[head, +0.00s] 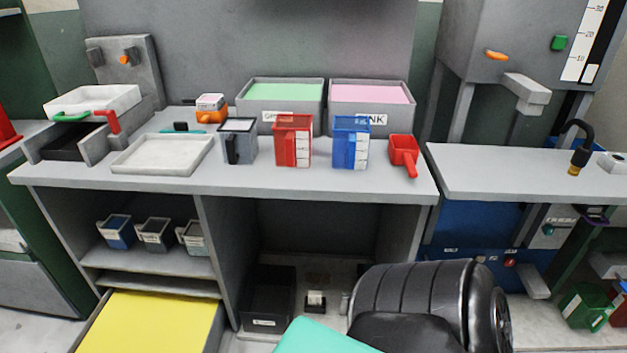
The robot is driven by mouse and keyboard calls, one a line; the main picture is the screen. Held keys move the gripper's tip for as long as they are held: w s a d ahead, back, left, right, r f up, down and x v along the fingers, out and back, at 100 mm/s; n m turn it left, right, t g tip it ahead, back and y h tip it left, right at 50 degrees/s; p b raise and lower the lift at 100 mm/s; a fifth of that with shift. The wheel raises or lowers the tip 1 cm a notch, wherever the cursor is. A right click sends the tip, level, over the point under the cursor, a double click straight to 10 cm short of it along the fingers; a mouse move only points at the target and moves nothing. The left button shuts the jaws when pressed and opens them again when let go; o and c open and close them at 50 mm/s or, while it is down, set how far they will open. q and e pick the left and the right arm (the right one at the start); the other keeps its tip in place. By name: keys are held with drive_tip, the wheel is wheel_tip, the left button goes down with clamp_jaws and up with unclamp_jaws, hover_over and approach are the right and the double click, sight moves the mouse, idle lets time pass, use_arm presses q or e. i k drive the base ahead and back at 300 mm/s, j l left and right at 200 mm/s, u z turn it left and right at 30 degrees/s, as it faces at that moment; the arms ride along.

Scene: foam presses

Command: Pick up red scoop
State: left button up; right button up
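The red scoop (404,152) lies on the grey workbench (262,180) near its right front corner. Its bowl faces up and its handle points toward the front edge. Nothing touches it and all of it shows. Neither of my grippers is in the head view.
Left of the scoop stand a blue container (351,142), a red container (292,140) and a grey jug (238,141). Behind are bins of green foam (281,97) and pink foam (371,97). A white tray (163,155) lies further left. A gap separates the right-hand bench (520,178).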

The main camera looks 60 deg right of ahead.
sight(406, 159)
drive_tip(key=z, duration=2.55)
drive_tip(key=i+l+u, duration=0.2)
drive_tip(key=i+l, duration=0.25)
